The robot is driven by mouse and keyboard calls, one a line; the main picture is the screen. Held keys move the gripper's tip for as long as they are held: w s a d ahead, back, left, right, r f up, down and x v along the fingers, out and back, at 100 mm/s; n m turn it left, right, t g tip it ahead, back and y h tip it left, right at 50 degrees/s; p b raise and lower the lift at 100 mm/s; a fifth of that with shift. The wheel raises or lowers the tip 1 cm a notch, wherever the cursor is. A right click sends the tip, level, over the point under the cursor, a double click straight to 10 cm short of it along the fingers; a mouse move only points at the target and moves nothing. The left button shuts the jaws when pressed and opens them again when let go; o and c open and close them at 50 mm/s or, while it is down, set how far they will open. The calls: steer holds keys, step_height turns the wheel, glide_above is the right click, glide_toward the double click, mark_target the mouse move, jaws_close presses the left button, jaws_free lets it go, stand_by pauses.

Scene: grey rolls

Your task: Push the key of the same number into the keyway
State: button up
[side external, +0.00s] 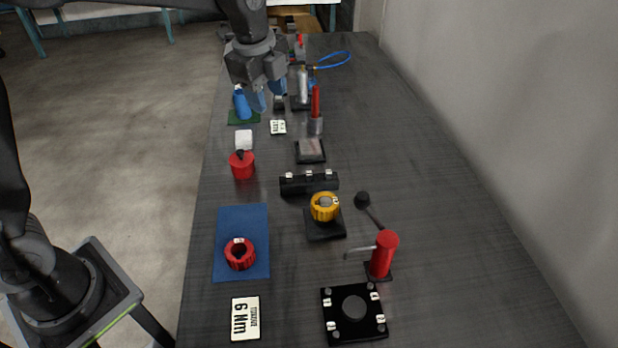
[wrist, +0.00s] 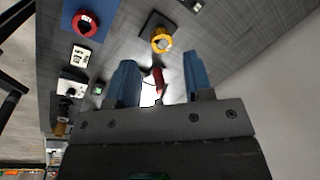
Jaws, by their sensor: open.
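I cannot tell for sure which piece is the key or the keyway, and the numbers on the small white tags are too small to read. A red ring (side external: 240,254) with a white tag lies on a blue mat (side external: 229,270). A yellow ring (side external: 324,206) with a tag sits on a black base (side external: 326,231). Both rings show at the top of the wrist view, red (wrist: 85,23) and yellow (wrist: 161,40). My gripper (side external: 268,96) is open and empty above the far part of the table, well beyond the rings. Its two blue fingers (wrist: 160,80) stand apart in the wrist view.
A black bar (side external: 309,184) with white tags lies mid-table. A tagged black plate (side external: 354,307), a red post with a lever (side external: 382,254) and a "6 Nm" card (side external: 245,318) are near. A red pot (side external: 242,165) stands left. The table's right side is clear beside the wall.

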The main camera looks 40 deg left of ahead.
steer(key=w+d+f+m+g, duration=0.2)
steer(key=w+f+m, duration=0.7)
steer(key=w+f, duration=0.15)
glide_above(309, 173)
step_height(309, 173, down, 9)
steer(key=shift+r, duration=0.15)
steer(key=shift+f, duration=3)
jaws_close()
